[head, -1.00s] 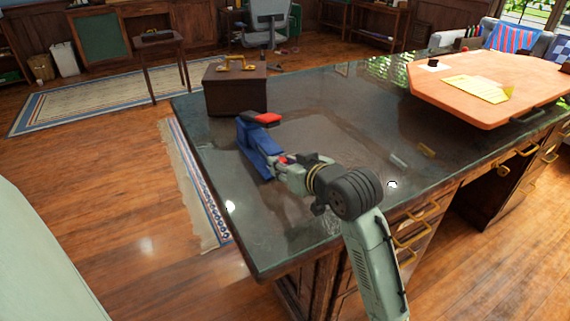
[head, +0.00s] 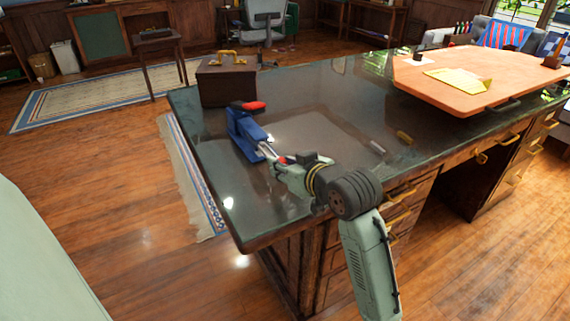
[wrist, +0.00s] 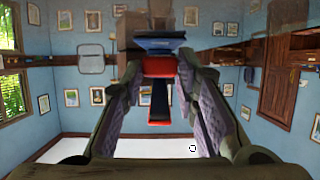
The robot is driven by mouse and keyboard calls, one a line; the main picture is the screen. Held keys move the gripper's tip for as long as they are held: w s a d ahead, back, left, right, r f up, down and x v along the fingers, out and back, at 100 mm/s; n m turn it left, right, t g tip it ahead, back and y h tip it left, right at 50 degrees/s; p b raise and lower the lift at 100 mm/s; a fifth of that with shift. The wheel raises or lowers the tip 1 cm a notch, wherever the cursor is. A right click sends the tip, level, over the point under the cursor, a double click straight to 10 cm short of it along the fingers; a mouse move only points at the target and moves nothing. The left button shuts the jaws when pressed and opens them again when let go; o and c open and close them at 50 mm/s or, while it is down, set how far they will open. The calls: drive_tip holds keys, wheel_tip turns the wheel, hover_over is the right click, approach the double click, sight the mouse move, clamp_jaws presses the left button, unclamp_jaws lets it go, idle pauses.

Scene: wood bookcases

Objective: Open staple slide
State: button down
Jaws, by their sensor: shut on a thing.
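A blue stapler (head: 243,130) with a red and black top (head: 248,106) stands on the dark desk's left part. It also shows in the wrist view as a blue body (wrist: 160,43) beyond the fingertips. A pale metal staple slide (head: 265,150) sticks out of the stapler's near end toward my gripper (head: 276,162). My gripper is shut on the slide's outer end. In the wrist view my gripper (wrist: 158,74) has a finger on each side of a red piece (wrist: 158,66). The exact contact is partly hidden.
The glossy desk (head: 305,115) is mostly clear. A brown box (head: 226,84) stands behind the stapler. An orange board (head: 450,75) covers the far right.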

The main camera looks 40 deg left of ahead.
drive_tip(key=shift+a, duration=0.1)
drive_tip(key=c, duration=1.2)
unclamp_jaws()
drive_tip(key=shift+c, duration=0.2)
drive_tip(key=shift+r, duration=0.1)
drive_tip(key=v, duration=1.2)
